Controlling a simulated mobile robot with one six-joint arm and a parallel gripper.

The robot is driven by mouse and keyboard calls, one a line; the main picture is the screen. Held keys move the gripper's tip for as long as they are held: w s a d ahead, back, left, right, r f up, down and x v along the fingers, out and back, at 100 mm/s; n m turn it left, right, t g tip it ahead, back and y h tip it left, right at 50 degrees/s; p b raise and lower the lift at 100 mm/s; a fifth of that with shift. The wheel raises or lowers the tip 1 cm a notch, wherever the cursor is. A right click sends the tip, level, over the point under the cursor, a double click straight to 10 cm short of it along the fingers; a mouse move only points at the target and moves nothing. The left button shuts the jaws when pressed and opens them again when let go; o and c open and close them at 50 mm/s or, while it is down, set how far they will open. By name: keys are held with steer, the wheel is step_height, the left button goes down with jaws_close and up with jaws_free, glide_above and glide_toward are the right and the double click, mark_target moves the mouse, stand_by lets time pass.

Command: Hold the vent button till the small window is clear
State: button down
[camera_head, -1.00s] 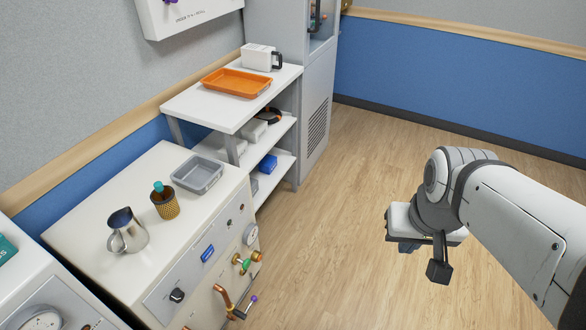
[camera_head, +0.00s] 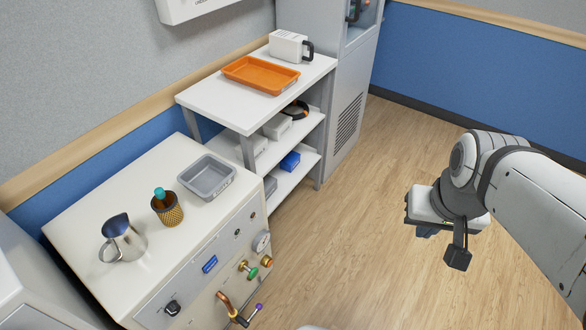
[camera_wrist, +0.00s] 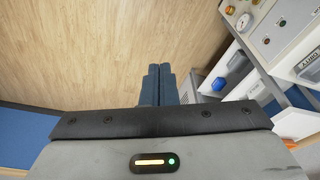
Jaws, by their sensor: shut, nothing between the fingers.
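My gripper (camera_head: 427,231) hangs over open wooden floor at the right of the head view, well apart from the white machine (camera_head: 82,222). In the wrist view its blue-grey fingers (camera_wrist: 157,85) are together and empty. The machine's sloping front panel carries a black knob (camera_head: 172,308), a blue plate (camera_head: 210,264), small round fittings (camera_head: 238,232) and a dial gauge (camera_head: 261,242). The panel also shows at the upper right of the wrist view (camera_wrist: 285,28). I cannot tell which fitting is the vent button, nor make out the small window.
A metal jug (camera_head: 122,239), a patterned cup (camera_head: 167,210) and a grey tray (camera_head: 206,177) stand on the machine. Green and brass valves (camera_head: 250,270) and a copper pipe (camera_head: 228,305) stick out in front. A shelf unit (camera_head: 205,97) and tall cabinet (camera_head: 345,115) stand behind. Floor is clear between.

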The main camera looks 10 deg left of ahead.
mark_target(270, 263)
steer(key=w+a+f+m+t+b, duration=0.1)
steer(key=w+a+f+m+b, duration=0.4)
steer(key=w+f, duration=0.75)
steer(key=w+a+f+t+b, duration=0.1)
steer(key=w+a+f+b, duration=0.4)
steer(key=w+f, duration=0.75)
steer(key=w+a+f+m+t+y+b, duration=0.1)
steer(key=a+f+b, duration=0.2)
steer(key=f, duration=0.8)
steer(key=a+f+m+y+b, duration=0.2)
steer(key=a+f+b, duration=0.15)
steer(key=f, duration=0.85)
steer(key=s+a+f+m+y+b, duration=0.1)
steer(key=s+a+f+b, duration=0.1)
steer(key=f, duration=0.7)
steer(key=s+a+f+m+y+b, duration=0.2)
steer(key=s+a+f, duration=0.2)
steer(key=f, duration=0.5)
steer(key=s+a+f+m+y+b, duration=0.1)
steer(key=s+a+f+b, duration=0.2)
steer(key=f, duration=0.7)
steer(key=shift+a+g, duration=0.3)
steer(key=shift+a, duration=0.1)
steer(key=w+a+b, duration=0.2)
steer(key=w+a, duration=0.1)
steer(key=a, duration=0.5)
